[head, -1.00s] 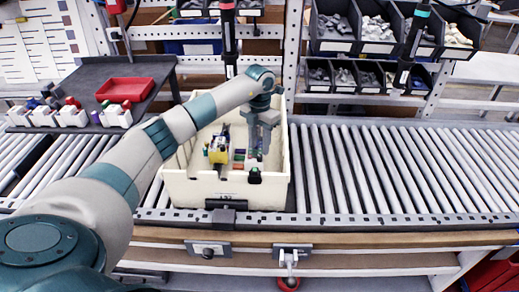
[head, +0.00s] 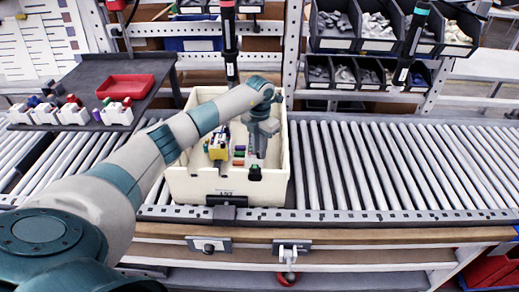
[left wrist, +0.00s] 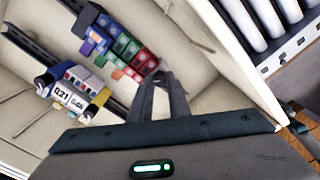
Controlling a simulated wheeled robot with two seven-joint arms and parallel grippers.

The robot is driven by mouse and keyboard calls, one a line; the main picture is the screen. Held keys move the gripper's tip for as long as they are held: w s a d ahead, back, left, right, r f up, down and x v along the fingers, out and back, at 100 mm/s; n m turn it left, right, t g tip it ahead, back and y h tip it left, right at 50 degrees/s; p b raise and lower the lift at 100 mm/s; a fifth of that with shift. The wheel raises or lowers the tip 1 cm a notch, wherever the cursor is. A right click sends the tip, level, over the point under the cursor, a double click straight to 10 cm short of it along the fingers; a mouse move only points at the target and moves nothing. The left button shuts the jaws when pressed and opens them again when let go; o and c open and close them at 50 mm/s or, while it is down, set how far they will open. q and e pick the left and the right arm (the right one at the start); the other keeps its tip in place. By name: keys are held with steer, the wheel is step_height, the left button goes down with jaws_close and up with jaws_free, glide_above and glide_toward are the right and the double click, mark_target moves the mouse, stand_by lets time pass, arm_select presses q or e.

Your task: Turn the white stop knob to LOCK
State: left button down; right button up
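The white stop knob (head: 290,248) sits on a grey plate on the wooden front rail below the conveyor, right of the tote. Its pointing direction and any LOCK marking are too small to read. My left arm reaches over the tote, far above and behind the knob. My left gripper (head: 256,152) points down into the tote. In the left wrist view its fingers (left wrist: 165,78) come together at the tips and look shut, with nothing visible between them. My right gripper is not in view.
The cream tote (head: 190,188) stands on the roller conveyor (head: 400,165). It holds coloured modules (left wrist: 130,48) and a yellow part (head: 218,150). A black knob (head: 208,246) is left of the white one. Two screwdrivers hang above, one red-banded (head: 229,40). The rollers at right are clear.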

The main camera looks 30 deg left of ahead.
arm_select(q)
steer(key=shift+n, duration=1.1)
steer(key=n+b, duration=0.1)
steer(key=n, duration=0.6)
steer(key=shift+n, duration=0.4)
steer(key=n, duration=0.4)
steer(key=shift+n, duration=0.3)
steer(key=shift+n+p, duration=0.5)
steer(key=shift+n, duration=1.2)
steer(key=c, duration=1.7)
jaws_free()
